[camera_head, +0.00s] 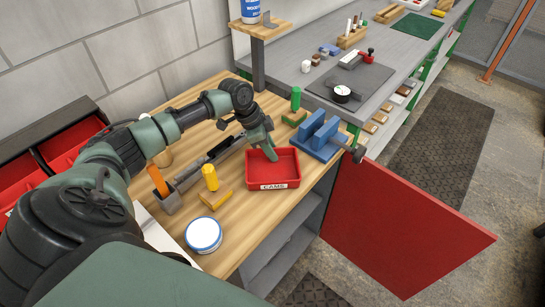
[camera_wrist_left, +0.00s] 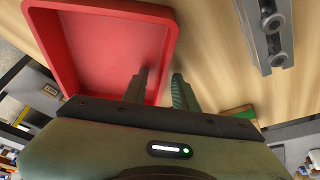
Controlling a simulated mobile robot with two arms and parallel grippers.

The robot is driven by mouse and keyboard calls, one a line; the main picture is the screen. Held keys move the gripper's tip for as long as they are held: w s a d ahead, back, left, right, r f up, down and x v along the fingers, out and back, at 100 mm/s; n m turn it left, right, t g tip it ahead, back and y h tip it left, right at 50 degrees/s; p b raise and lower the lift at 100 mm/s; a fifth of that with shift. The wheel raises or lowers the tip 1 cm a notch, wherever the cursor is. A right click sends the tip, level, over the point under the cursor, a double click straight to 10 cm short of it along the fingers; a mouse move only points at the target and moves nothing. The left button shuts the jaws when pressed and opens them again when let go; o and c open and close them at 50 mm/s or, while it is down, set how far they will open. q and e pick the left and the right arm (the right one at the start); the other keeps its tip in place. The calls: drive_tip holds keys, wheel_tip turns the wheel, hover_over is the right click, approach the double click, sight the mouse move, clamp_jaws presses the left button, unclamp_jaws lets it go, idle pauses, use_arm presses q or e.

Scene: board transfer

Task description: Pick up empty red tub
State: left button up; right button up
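The red tub (camera_head: 287,166) with a "CAMS" label on its front stands on the wooden bench top near its right edge. It looks empty. My left gripper (camera_head: 269,154) points down at the tub's back left side. In the left wrist view the tub (camera_wrist_left: 100,50) fills the upper left, and the left gripper (camera_wrist_left: 160,80) has its two fingers apart. One finger is over the tub's inside and the other is outside, with the tub's wall between them. I cannot tell whether either finger touches the wall. My right gripper is not in view.
A blue vise (camera_head: 319,137) stands just right of the tub. A green peg in a block (camera_head: 295,108) is behind it. A yellow peg (camera_head: 210,177), a grey rail (camera_head: 222,150) and a round white tin (camera_head: 204,234) are to its left. A red door (camera_head: 400,220) hangs open at the right.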

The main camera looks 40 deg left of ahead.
use_arm(q)
clamp_jaws()
idle(1.3)
